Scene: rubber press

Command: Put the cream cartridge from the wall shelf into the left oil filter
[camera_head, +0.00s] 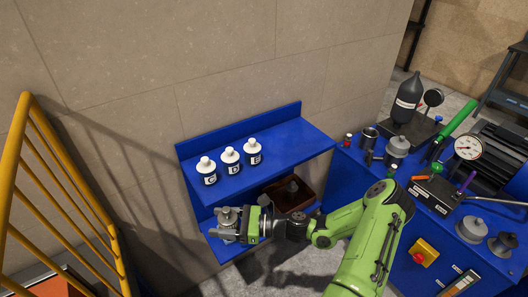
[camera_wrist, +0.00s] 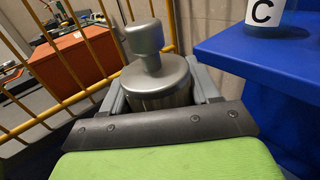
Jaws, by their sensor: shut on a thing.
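My gripper (camera_head: 230,224) is at the left end of the lower level of the blue wall shelf (camera_head: 290,141). It is shut on a grey metal cylinder with a rounded knob on top (camera_wrist: 158,80), which stands upright between the fingers. Whether the cylinder touches the shelf I cannot tell. I see no cream cartridge clearly in either view. On the blue workbench stand an open dark metal cup (camera_head: 369,138) and a grey lidded canister (camera_head: 397,148). I cannot tell for certain which is the left oil filter.
White bottles marked C (camera_head: 207,171), D (camera_head: 230,160) and E (camera_head: 253,151) stand on the upper shelf. A brown box (camera_head: 303,196) sits on the lower level. A yellow railing (camera_head: 65,165) is at left. The bench holds a gauge (camera_head: 468,147) and a dark bottle (camera_head: 408,97).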

